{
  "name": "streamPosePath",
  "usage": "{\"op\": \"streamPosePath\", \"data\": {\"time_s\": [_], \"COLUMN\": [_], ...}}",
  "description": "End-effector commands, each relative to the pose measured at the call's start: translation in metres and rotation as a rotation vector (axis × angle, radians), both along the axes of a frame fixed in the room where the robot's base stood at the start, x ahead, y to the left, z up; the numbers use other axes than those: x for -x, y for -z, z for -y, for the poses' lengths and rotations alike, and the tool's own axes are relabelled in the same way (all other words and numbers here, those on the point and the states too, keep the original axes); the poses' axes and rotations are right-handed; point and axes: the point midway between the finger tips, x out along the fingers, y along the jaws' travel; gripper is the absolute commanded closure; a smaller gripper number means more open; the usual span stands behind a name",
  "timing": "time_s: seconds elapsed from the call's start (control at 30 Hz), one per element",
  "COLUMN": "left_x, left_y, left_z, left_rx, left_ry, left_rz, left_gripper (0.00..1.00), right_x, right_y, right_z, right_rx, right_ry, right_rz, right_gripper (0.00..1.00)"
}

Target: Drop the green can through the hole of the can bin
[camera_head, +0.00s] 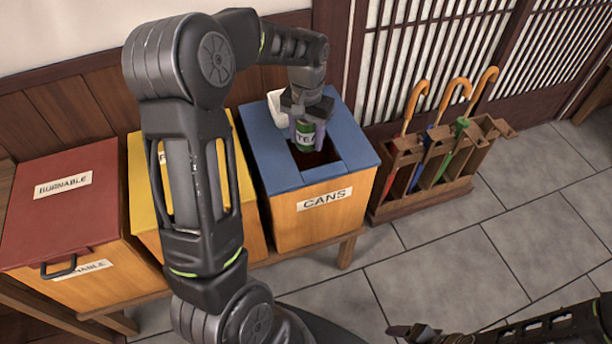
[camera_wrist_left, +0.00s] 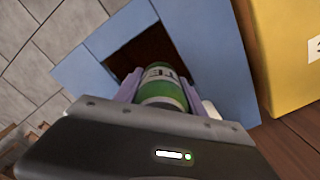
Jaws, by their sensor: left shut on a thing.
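The green can (camera_head: 305,136) with a white "TEA" label is held upright in my left gripper (camera_head: 306,128), directly over the square hole of the can bin. The can bin (camera_head: 262,165) has a blue top and a wooden front marked "CANS". In the left wrist view the can (camera_wrist_left: 163,92) sits between the two purple-grey fingers, with the dark hole (camera_wrist_left: 142,50) beyond it. Whether the can's bottom has entered the hole is hard to tell. My right gripper (camera_head: 412,332) shows at the lower right, too partly seen to judge.
A yellow-topped bin (camera_head: 240,180) and a red-topped bin (camera_head: 60,215) marked "BURNABLE" stand to the left. A white object (camera_head: 277,106) lies at the back of the blue top. An umbrella stand (camera_head: 425,200) with several umbrellas stands to the right on grey tiles.

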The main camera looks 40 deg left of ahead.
Motion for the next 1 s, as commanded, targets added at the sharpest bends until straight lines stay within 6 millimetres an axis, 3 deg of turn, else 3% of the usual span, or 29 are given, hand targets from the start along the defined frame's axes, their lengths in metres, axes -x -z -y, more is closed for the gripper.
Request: {"op": "streamPosePath", "data": {"time_s": [0.03,0.3,0.7,0.73,1.0], "left_x": [0.000,0.000,0.000,0.000,0.000], "left_y": [0.011,0.039,0.042,0.042,0.042], "left_z": [0.000,0.000,0.000,0.000,0.000], "left_rx": [0.000,0.000,0.000,0.000,0.000], "left_ry": [0.000,0.000,0.000,0.000,0.000], "left_rz": [-0.001,0.000,0.000,0.000,0.000], "left_gripper": [0.91,0.91,0.91,0.52,0.30], "right_x": [0.000,0.000,0.000,0.000,0.000], "right_y": [0.010,0.032,0.034,0.034,0.034], "right_z": [0.000,0.000,0.000,0.000,0.000], "right_rx": [0.000,0.000,0.000,0.000,0.000], "right_ry": [0.000,0.000,0.000,0.000,0.000], "right_rz": [0.000,0.000,0.000,0.000,0.000], "right_gripper": [0.24,0.24,0.24,0.24,0.24]}}
